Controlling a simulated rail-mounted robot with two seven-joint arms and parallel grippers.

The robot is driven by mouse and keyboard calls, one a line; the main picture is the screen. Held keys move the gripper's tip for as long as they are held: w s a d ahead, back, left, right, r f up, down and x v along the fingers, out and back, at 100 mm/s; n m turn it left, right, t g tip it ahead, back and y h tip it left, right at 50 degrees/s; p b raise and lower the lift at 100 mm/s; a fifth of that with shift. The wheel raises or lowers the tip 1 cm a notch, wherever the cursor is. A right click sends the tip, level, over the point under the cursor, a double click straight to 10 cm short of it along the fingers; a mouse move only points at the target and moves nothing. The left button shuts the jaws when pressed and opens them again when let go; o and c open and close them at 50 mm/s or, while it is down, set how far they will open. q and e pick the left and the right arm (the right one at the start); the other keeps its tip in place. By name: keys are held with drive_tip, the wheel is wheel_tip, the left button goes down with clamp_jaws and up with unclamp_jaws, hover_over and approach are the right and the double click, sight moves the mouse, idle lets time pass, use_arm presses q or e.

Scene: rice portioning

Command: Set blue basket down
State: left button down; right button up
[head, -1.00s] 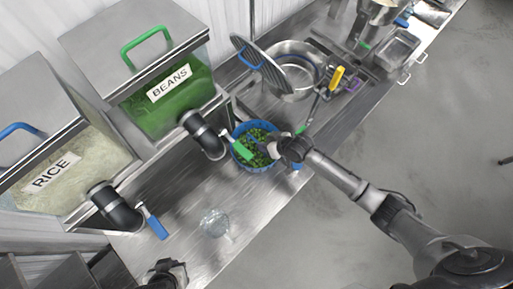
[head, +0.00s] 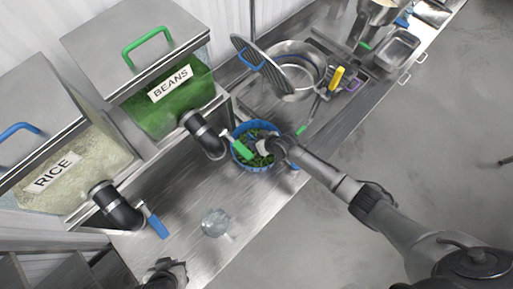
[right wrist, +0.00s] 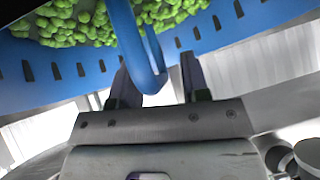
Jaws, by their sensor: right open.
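The blue basket (head: 258,168) stands on the steel counter below the beans dispenser's spout and holds green beans. In the right wrist view its slotted blue wall (right wrist: 60,78) and the beans (right wrist: 75,22) fill the top. My right gripper (head: 268,146) is at the basket's right side. In the right wrist view, its two fingers (right wrist: 155,92) are apart, with the basket's blue handle (right wrist: 146,60) hanging down between them. I cannot tell whether they touch it. My left gripper (head: 168,270) is at the bottom edge of the head view, far from the basket; its fingers are unclear.
The beans dispenser (head: 165,100) has a green lever (head: 243,150) close to the basket. The rice dispenser (head: 65,170) has a blue lever (head: 155,224). A clear glass bowl (head: 215,222) sits on the counter. A pot (head: 300,68) and a yellow-handled utensil (head: 337,77) lie beyond the basket.

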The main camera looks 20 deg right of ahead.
drive_tip(key=shift+c, duration=0.4)
clamp_jaws()
idle(0.9)
drive_tip(key=shift+r, duration=0.1)
